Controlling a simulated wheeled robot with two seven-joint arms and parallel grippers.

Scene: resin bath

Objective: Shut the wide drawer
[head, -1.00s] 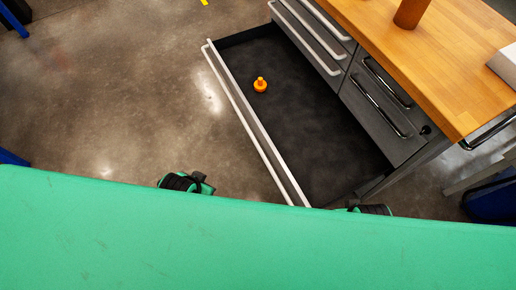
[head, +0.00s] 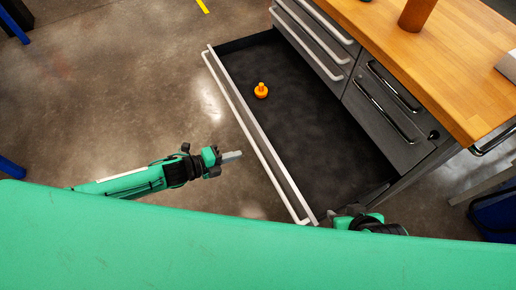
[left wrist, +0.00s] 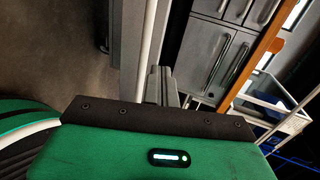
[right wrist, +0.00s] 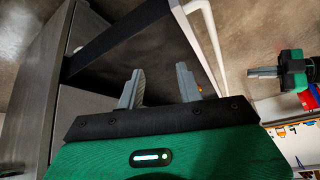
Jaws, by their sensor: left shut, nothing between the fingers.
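The wide drawer (head: 262,139) is pulled far out of the grey cabinet, with a long white handle along its front. Its handle also shows in the left wrist view (left wrist: 146,45) and in the right wrist view (right wrist: 210,35). My left gripper (head: 238,156) is shut and empty, on the floor side of the drawer front, its fingers pointing towards the handle with a small gap visible. My right gripper (right wrist: 160,86) is open and empty by the drawer's near end.
An orange knob-like piece (head: 261,91) stands inside the drawer. The cabinet's other drawers (head: 312,42) are shut under a wooden worktop (head: 440,60) bearing a brown cylinder (head: 416,14). The floor left of the drawer is clear.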

